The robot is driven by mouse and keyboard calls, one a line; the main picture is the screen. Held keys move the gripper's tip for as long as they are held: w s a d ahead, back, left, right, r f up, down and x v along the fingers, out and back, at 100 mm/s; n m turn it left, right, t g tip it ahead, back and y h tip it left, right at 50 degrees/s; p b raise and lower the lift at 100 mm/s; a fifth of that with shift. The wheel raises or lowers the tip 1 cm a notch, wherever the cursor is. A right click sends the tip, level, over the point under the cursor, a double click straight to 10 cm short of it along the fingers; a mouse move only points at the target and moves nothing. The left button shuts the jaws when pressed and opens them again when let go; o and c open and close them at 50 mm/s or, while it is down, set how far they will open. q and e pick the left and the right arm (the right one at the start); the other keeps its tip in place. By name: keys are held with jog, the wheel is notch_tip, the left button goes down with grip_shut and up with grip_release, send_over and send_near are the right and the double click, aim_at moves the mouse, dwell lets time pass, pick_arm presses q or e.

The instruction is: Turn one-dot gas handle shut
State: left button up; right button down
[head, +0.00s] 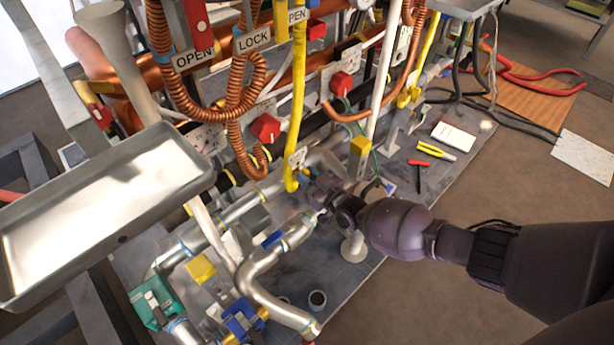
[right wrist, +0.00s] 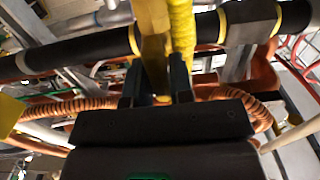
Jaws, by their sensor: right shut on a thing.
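My right gripper (head: 316,190) reaches in from the right, low among the pipes, close to the lower end of a yellow gas pipe (head: 297,85). In the right wrist view its two dark fingers (right wrist: 157,88) are shut on a flat yellow handle (right wrist: 154,48), one finger on each side. The yellow pipe (right wrist: 182,30) stands just beside the handle there. In the head view the gripper and pipes mostly hide the handle. A small white tag (head: 297,157) hangs at the pipe's lower end; its dots are too small to count. My left gripper is out of view.
Red knobs (head: 265,128), orange coiled hoses and OPEN and LOCK signs (head: 254,40) crowd above. Bent silver pipes (head: 262,280) lie below and left. A grey tray (head: 20,270) is at left. Yellow pliers (head: 437,151) and a white card (head: 453,137) lie on the board at right.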

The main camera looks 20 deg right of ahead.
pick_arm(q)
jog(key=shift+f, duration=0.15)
pick_arm(e)
jog(key=shift+m, duration=0.3)
jog(key=shift+f+m+b, duration=0.15)
jog(key=shift+m+b, duration=0.15)
jog(key=shift+m, duration=0.1)
jog(key=m+b, duration=0.1)
jog(key=m, duration=0.1)
jog(key=shift+d+f+m, duration=0.1)
jog(key=shift+m, duration=0.2)
jog(key=m+b, duration=0.1)
jog(key=m, duration=0.3)
jog(key=shift+d, duration=0.15)
jog(key=m, duration=0.5)
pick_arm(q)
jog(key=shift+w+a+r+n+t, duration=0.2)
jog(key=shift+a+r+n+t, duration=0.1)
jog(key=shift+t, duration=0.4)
pick_arm(e)
jog(key=shift+f+m, duration=0.1)
jog(key=shift+m, duration=2.1)
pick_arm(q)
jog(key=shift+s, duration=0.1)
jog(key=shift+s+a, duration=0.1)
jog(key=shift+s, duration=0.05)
